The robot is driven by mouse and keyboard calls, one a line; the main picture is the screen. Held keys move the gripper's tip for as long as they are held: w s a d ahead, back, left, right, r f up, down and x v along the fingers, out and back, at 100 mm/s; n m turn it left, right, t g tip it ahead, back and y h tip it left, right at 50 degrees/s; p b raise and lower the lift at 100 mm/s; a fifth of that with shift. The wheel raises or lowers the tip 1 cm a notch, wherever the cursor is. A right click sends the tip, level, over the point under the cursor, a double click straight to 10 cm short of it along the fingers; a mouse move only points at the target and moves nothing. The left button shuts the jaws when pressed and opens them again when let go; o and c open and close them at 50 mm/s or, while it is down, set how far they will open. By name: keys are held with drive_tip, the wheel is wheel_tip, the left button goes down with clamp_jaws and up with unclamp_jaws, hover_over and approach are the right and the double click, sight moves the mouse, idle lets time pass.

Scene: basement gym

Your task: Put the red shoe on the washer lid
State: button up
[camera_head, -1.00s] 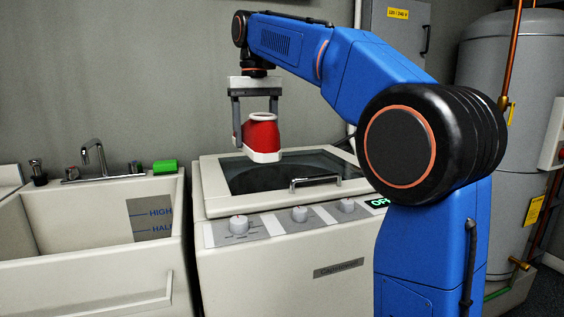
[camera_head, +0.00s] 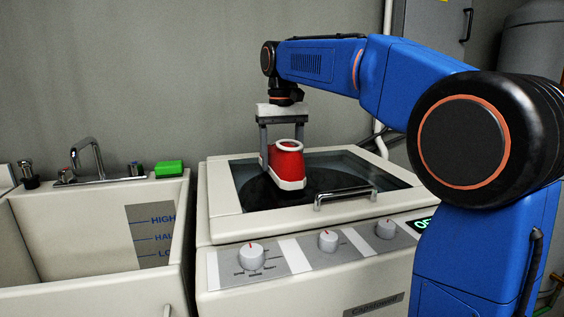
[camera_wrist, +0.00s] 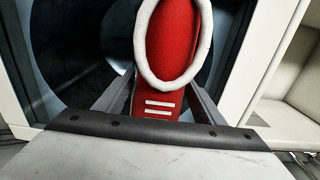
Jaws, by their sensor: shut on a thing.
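The red shoe (camera_head: 286,166) has a white sole and a white collar and is upright. My gripper (camera_head: 283,160) is shut on it, with one finger on each side. The shoe is over the dark glass of the washer lid (camera_head: 228,218); I cannot tell whether its sole touches the glass. In the wrist view the red shoe (camera_wrist: 172,60) sits between my fingers, its white collar ring facing the camera, with the dark round drum behind the glass.
The lid's metal handle (camera_head: 345,197) stands up at its front edge. A control panel with knobs (camera_head: 327,240) is below it. A sink (camera_head: 85,235) with a tap (camera_head: 90,155) and a green block (camera_head: 169,168) is to the left. Bare glass lies right of the shoe.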

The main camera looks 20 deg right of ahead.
drive_tip(key=shift+f, duration=0.45)
drive_tip(key=o, duration=1.3)
drive_tip(key=shift+f, duration=0.1)
drive_tip(key=shift+c, duration=0.2)
wheel_tip(320, 180, up, 12)
drive_tip(key=shift+r, duration=0.1)
